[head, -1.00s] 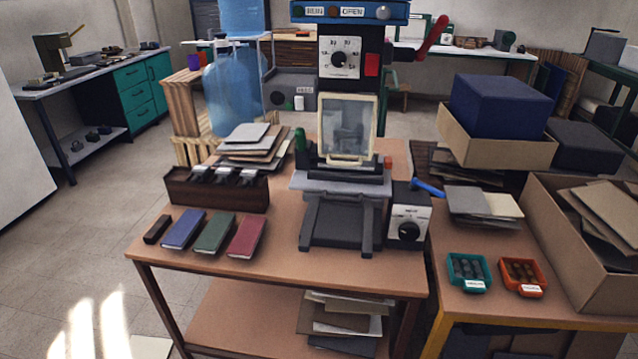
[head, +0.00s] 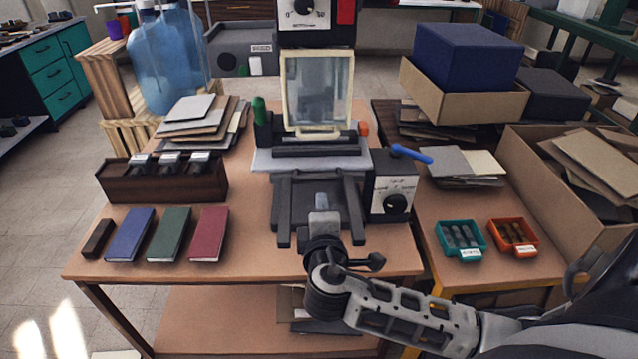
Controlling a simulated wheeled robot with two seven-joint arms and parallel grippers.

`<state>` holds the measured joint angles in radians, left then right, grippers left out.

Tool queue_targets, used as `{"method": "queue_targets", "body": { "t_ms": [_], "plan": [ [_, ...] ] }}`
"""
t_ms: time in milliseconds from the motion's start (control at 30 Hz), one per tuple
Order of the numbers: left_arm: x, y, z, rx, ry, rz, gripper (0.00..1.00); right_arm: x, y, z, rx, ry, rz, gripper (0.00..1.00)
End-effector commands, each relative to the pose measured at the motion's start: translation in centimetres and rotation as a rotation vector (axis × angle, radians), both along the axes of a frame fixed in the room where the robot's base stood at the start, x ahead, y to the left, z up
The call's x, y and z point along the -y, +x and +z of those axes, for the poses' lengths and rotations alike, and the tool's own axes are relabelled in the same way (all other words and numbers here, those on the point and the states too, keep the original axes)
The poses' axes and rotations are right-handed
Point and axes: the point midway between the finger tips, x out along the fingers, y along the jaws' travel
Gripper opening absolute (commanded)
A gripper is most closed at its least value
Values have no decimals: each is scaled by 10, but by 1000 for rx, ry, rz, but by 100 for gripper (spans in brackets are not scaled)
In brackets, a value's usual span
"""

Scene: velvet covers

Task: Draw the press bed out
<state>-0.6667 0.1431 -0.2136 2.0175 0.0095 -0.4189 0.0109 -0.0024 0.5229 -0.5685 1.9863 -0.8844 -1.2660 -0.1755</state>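The press stands at the back middle of the table. Its pale grey bed (head: 310,160) lies below a clear framed guard (head: 318,92), above dark rails (head: 283,215) that run toward the front. A green knob (head: 259,110) stands at the bed's left and a small orange-red part (head: 363,128) at its right. My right gripper (head: 321,201) comes in from the lower right and points at the press, over the space between the rails and in front of the bed. Its fingers are small and seen from behind, so I cannot tell their opening. My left gripper is not in view.
Blue, green and red books (head: 208,235) and a dark stamp rack (head: 165,185) lie to the left. Teal (head: 461,240) and orange (head: 512,238) trays sit on the right table.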

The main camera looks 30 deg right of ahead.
Motion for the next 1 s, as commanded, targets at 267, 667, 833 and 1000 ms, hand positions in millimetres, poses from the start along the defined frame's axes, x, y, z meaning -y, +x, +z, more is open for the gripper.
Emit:
{"method": "queue_targets", "body": {
  "t_ms": [267, 667, 833, 1000],
  "plan": [
    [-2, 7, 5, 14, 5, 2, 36, 33, 53, -12, -1, -2, -2, 34],
    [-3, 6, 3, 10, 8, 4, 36, 62, 101, -26, -2, 2, 2, 34],
    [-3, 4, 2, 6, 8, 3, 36, 64, 105, -27, -2, 4, 2, 34],
    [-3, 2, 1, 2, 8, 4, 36, 64, 105, -27, -3, 5, 2, 34]
  ]
}}
